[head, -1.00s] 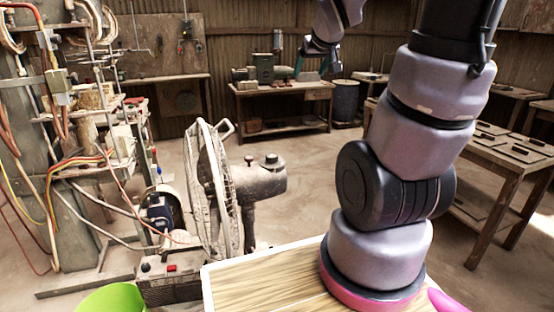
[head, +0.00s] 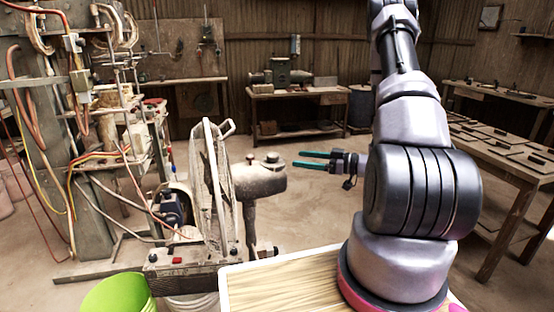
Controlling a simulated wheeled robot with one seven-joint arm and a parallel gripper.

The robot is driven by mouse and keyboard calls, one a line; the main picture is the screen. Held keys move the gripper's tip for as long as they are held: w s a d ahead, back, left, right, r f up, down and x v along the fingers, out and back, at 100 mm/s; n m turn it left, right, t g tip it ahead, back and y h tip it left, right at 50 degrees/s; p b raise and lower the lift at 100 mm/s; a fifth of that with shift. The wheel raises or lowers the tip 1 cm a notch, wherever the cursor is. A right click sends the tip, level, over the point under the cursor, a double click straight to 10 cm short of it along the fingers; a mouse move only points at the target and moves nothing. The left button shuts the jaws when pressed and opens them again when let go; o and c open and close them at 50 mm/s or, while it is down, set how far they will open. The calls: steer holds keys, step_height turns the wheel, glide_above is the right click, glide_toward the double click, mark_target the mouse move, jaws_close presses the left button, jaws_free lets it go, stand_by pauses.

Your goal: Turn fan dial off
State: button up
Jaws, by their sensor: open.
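The dusty grey fan (head: 213,190) stands left of centre with its round cage edge-on. Its motor housing (head: 258,184) points right, and a dark round knob (head: 273,160) sits on top of it. The fan's base (head: 185,276) has a red switch (head: 177,261) and a small dark knob (head: 152,257). I cannot tell which knob is the dial or its setting. My gripper (head: 297,159) has two teal fingers parted and pointing left, with nothing between them. In the picture it is just right of the housing's top knob; the gap in depth is unclear.
A green bucket (head: 119,296) stands left of the fan base. A machine frame with hoses and cables (head: 85,150) fills the left side. A workbench (head: 300,95) stands at the back and a table (head: 500,150) at the right. The floor between is clear.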

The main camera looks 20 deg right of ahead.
mark_target(273, 154)
steer(key=shift+y, duration=0.4)
steer(key=x, duration=0.3)
steer(key=s+x, duration=0.1)
steer(key=x, duration=0.2)
steer(key=a+x, duration=0.1)
steer(key=x, duration=0.3)
steer(key=shift+s+f, duration=0.1)
jaws_close()
